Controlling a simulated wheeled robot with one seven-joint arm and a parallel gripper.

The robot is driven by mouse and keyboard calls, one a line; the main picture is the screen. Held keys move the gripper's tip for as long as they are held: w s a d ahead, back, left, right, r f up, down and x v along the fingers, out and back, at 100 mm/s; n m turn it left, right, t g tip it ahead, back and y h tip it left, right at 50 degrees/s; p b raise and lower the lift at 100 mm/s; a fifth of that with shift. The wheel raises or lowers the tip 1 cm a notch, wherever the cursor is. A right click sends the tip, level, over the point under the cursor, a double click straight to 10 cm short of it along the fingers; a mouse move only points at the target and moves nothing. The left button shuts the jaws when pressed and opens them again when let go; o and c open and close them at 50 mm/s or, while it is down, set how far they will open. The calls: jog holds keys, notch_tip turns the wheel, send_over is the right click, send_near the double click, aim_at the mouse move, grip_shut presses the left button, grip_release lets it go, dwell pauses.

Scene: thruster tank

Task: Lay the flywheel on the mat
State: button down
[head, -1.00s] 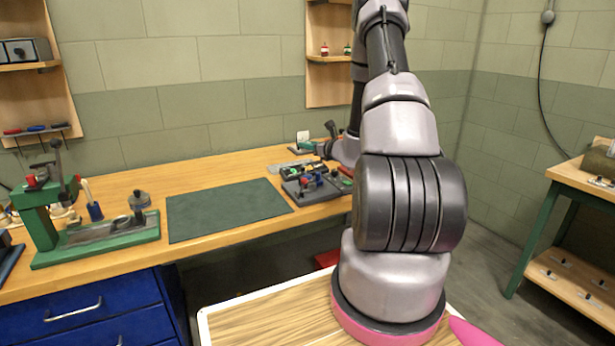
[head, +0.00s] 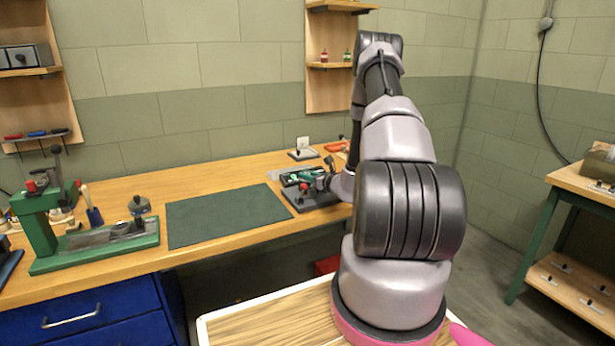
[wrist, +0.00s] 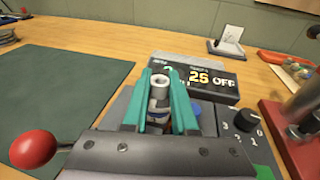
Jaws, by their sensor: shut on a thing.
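My gripper (wrist: 159,105) shows two teal fingers in the wrist view, shut on a small grey metal cylinder with a round hole in its top, which I take to be the flywheel (wrist: 159,84). Its lower part is partly hidden by the fingers and the gripper body. In the head view my gripper (head: 308,184) is low over the grey device at the right of the bench. The dark green mat (head: 225,216) lies flat and bare to the left of it. The mat also shows at the left of the wrist view (wrist: 60,85).
A grey device with a display (wrist: 200,76) and a numbered knob (wrist: 245,120) is close around my gripper. A red ball (wrist: 33,149) on a lever stands at lower left. A green press (head: 95,247) stands left of the mat.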

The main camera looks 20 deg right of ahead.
jog(key=shift+f, duration=0.15)
jog(key=c, duration=0.7)
grip_release()
